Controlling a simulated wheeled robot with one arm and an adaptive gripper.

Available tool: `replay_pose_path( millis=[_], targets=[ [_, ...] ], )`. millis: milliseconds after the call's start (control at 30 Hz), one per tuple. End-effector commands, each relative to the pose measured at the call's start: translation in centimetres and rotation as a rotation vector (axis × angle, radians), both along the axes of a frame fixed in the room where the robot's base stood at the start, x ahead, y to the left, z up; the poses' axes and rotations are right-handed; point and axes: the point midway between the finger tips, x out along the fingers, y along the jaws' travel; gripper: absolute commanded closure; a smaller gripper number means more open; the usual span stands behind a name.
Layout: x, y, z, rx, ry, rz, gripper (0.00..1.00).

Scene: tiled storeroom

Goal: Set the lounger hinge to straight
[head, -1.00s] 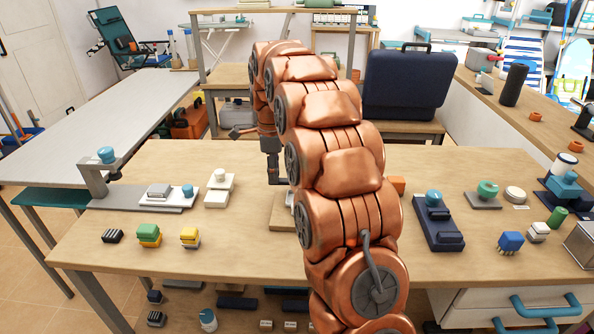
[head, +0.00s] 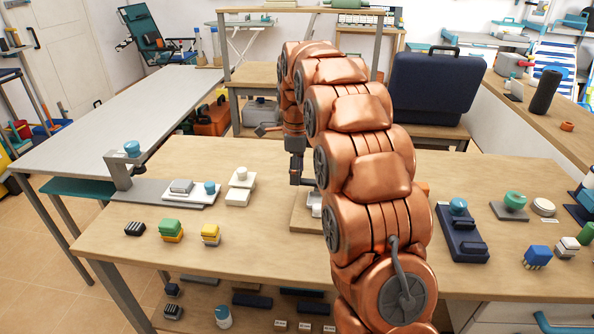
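A teal folding lounger chair (head: 158,42) stands open at the back left, its backrest tilted. Its hinge is too small to make out. A blue-and-white striped chair (head: 553,60) shows at the back right, partly cut off by the bench. My gripper (head: 299,183) points down above the middle of the near table, over a small wooden board (head: 302,222) with a pale metal part (head: 314,203) on it. My copper arm hides part of the board and of the gripper. I cannot tell whether the fingers are open or touch anything.
The near wooden table (head: 150,262) bears several small blocks and devices, among them a grey clamp stand (head: 118,168) and a dark blue device (head: 462,235). A dark blue case (head: 435,88) stands behind. The long grey table (head: 110,120) at left is clear.

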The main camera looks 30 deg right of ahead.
Motion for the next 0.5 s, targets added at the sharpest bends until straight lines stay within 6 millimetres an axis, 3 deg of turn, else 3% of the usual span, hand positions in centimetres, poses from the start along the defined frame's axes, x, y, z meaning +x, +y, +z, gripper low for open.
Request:
replay_pose_path(
  millis=[500],
  targets=[
    [0.1,0.0,1.1,0.000,-0.002,0.001,0.43]
  ],
)
